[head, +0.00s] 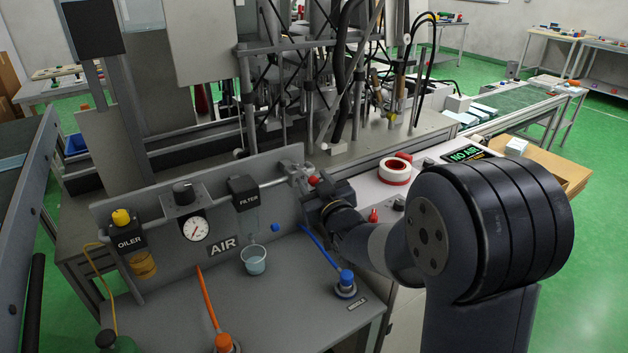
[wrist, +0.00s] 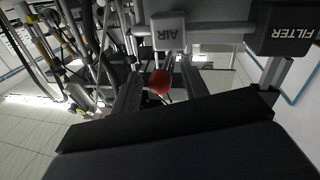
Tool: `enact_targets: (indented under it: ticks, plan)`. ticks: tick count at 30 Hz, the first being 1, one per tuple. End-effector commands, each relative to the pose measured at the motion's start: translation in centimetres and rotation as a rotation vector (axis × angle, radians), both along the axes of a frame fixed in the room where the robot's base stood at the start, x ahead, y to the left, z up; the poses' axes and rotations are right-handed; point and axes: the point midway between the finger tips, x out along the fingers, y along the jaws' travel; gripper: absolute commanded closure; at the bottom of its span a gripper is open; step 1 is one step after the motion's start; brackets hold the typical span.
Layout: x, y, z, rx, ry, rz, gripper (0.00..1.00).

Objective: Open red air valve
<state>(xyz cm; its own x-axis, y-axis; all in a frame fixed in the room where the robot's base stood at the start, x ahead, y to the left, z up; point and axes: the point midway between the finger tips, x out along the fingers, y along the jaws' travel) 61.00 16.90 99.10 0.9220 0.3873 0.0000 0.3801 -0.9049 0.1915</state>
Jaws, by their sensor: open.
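The red air valve's round red knob (head: 313,181) shows at the right end of the air pipe, beside the panel's right edge. In the wrist view the red knob (wrist: 159,82) lies between my two dark fingers, below a light block marked AIR (wrist: 169,32). My gripper (head: 318,192) is open at the valve, with a finger on each side of the knob. I cannot tell whether either finger touches it. My gripper and wrist hide part of the valve in the head view.
The filter (head: 243,186), gauge (head: 196,228) and oiler (head: 130,238) are on the panel left of the valve. A clear cup (head: 254,260) and blue-capped fitting (head: 346,283) stand on the bench below. A display (head: 465,154) reads NO AIR. Tape (head: 395,170) lies at right.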

Motion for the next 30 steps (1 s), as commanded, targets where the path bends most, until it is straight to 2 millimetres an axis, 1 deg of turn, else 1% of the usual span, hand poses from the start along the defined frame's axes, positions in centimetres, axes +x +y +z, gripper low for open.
enact_targets:
  ticks: [3, 10, 25, 26, 30]
  plan:
    - [0.32, 0.15, -0.03, 0.000, 0.001, 0.000, 0.58]
    - [0.34, 0.15, -0.04, 0.000, 0.001, 0.000, 0.58]
    - [0.32, 0.15, -0.02, 0.000, 0.000, 0.000, 0.99]
    - [0.32, 0.15, -0.02, 0.000, 0.000, 0.000, 1.00]
    - [0.32, 0.15, -0.02, 0.000, 0.000, 0.000, 1.00]
